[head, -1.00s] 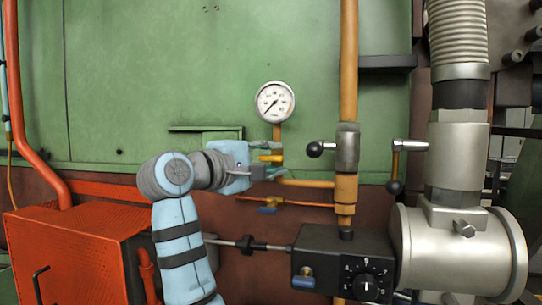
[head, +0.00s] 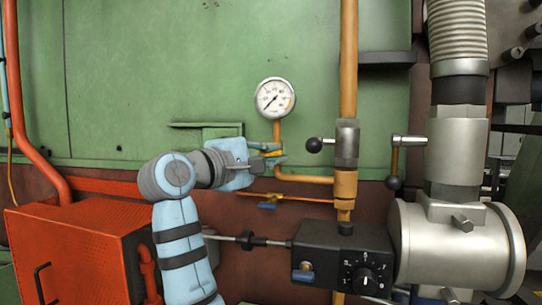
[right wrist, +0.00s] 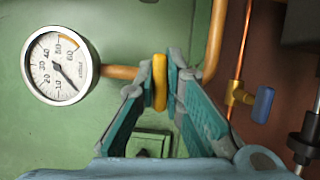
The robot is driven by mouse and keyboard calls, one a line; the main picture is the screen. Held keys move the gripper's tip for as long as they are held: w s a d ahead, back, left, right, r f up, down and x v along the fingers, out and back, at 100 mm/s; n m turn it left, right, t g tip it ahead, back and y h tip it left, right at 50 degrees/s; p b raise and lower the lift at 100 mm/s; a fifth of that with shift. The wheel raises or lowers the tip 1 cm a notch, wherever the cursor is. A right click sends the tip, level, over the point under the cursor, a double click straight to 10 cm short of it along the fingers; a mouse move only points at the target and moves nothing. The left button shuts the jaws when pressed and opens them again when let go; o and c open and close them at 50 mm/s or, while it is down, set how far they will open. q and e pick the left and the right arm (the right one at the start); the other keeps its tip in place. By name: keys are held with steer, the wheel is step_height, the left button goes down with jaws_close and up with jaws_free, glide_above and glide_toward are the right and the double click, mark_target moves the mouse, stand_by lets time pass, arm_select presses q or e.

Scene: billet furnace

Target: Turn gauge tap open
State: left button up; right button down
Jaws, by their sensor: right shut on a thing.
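The gauge tap has a yellow handle (right wrist: 160,82), on the orange pipe below the round white pressure gauge (head: 275,98). The gauge also shows in the right wrist view (right wrist: 59,65). My right gripper (head: 277,154) is at the tap, its arm rising from the lower left. In the right wrist view its teal fingers (right wrist: 160,85) stand on either side of the yellow handle and are shut on it. In the head view the fingers hide most of the handle. My left gripper is not in view.
A thin copper pipe with a small blue tap (head: 268,206) runs just below. To the right are a black ball lever (head: 314,145), a second lever (head: 394,182) and a black dial box (head: 345,255). A red box (head: 75,255) stands at lower left.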

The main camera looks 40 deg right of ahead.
steer(key=n+t+h+b, duration=0.1)
steer(key=n, duration=0.5)
steer(key=shift+f+n+t+h+b, duration=0.1)
steer(key=shift+n+t+h+b, duration=0.2)
steer(key=shift+t+h+b, duration=0.1)
steer(key=n+t, duration=0.2)
steer(key=n, duration=0.2)
steer(key=n+t, duration=0.1)
steer(key=n, duration=0.1)
steer(key=n+t, duration=0.2)
steer(key=n, duration=0.1)
steer(key=shift+r+n+p, duration=0.2)
steer(key=shift+n+p, duration=0.1)
steer(key=shift+p, duration=0.05)
steer(key=shift+n+t+y+p, duration=0.5)
steer(key=shift+n+t+p, duration=0.5)
steer(key=shift+n, duration=1.7)
steer(key=c, duration=1.7)
jaws_free()
steer(key=shift+w+f, duration=0.1)
